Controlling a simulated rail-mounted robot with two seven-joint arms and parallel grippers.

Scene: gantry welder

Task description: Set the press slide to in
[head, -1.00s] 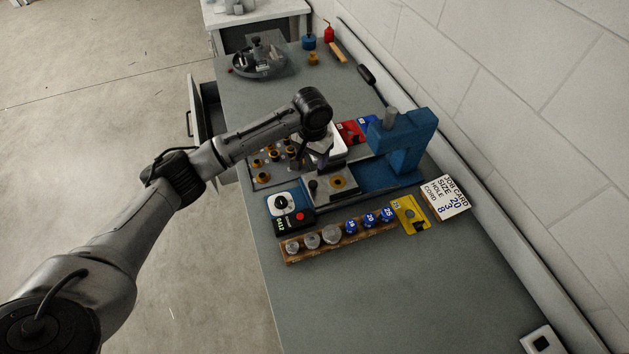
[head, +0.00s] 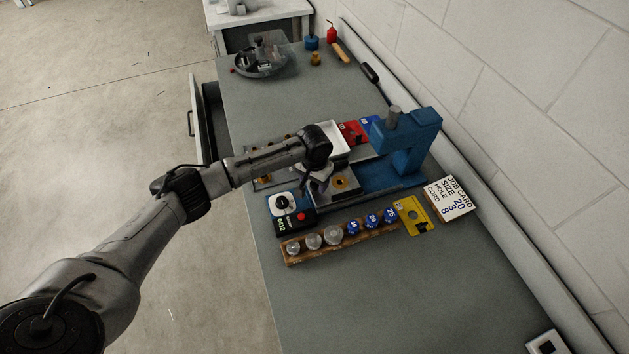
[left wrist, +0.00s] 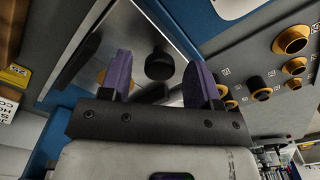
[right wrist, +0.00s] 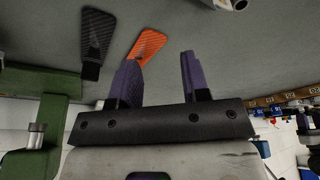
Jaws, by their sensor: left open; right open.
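The blue press (head: 412,138) stands on the bench in the head view. Its slide, a grey metal plate (head: 349,196) with a brass ring (head: 341,182), sits at the left, out from under the press head. My left gripper (head: 313,186) is over the slide's left part and hides its knob there. In the left wrist view the black knob (left wrist: 159,64) shows between the open, empty fingers (left wrist: 160,82); contact cannot be told. My right gripper (right wrist: 157,78) is open and empty, seen only in the right wrist view.
A black control box (head: 297,219) and a wooden rack (head: 330,241) of metal and blue pieces lie in front of the press. A yellow card (head: 413,216) and the job card (head: 449,198) lie right. Orange (right wrist: 148,44) and black paddles (right wrist: 97,35) show near my right gripper.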

